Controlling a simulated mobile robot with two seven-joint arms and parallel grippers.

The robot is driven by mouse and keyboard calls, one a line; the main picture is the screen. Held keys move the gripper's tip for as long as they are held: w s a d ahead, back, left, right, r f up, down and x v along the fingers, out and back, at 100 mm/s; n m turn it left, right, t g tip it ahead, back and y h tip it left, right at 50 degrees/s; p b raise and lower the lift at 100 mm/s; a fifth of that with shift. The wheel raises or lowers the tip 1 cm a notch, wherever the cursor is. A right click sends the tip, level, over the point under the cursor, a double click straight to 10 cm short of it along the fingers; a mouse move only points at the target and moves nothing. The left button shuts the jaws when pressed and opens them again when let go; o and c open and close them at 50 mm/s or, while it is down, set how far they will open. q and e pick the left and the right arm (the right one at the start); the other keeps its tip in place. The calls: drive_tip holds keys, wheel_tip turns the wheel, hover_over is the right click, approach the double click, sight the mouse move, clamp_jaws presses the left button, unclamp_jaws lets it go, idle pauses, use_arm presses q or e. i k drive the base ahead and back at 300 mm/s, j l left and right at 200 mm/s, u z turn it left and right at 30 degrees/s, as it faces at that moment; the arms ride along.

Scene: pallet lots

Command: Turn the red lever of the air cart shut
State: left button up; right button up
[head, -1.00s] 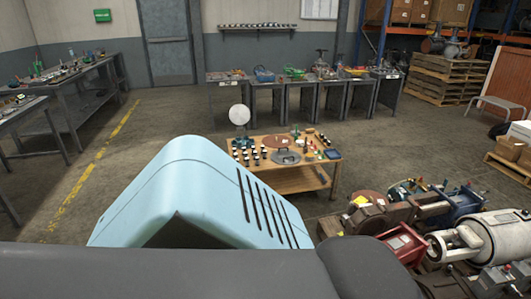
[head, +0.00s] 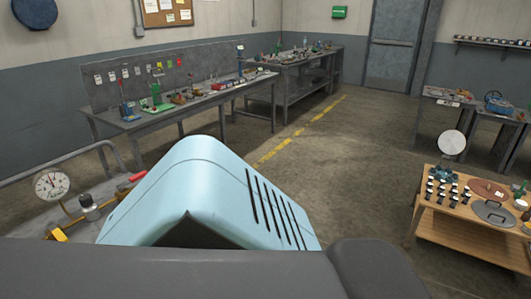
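At the lower left of the head view stands what looks like the air cart, with a round white pressure gauge (head: 52,185), brass-coloured fittings and a grey tube rail (head: 70,158). A small red handle (head: 137,177) shows beside the light blue cover, which looks like part of my own body and hides much of the cart. I cannot tell whether this handle is the lever, or how it is turned. A dark fitting with a pale cap (head: 90,203) stands between gauge and handle. Neither of my grippers shows.
A grey workbench (head: 185,118) with a pegboard and small tools stands behind the cart. Another grey bench (head: 300,70) stands further back. A low wooden table (head: 465,245) with small parts is at the right. The floor between, with a yellow line (head: 290,135), is clear.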

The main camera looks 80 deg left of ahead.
sight(138, 176)
drive_tip(key=u, duration=3.6)
drive_tip(key=i+l+z, duration=0.15)
drive_tip(key=l, duration=0.2)
drive_tip(key=i+l+z, duration=0.15)
drive_tip(key=l, duration=0.2)
drive_tip(key=i+l+z, duration=0.85)
drive_tip(key=l+z, duration=0.15)
drive_tip(key=i+l, duration=0.15)
drive_tip(key=i, duration=0.25)
drive_tip(key=i+l, duration=0.15)
drive_tip(key=i, duration=0.25)
drive_tip(key=i+l, duration=0.2)
drive_tip(key=i, duration=0.2)
drive_tip(key=i+j+u, duration=0.1)
drive_tip(key=i+u, duration=0.15)
drive_tip(key=u, duration=0.2)
drive_tip(key=i+u, duration=0.55)
drive_tip(key=u, duration=0.3)
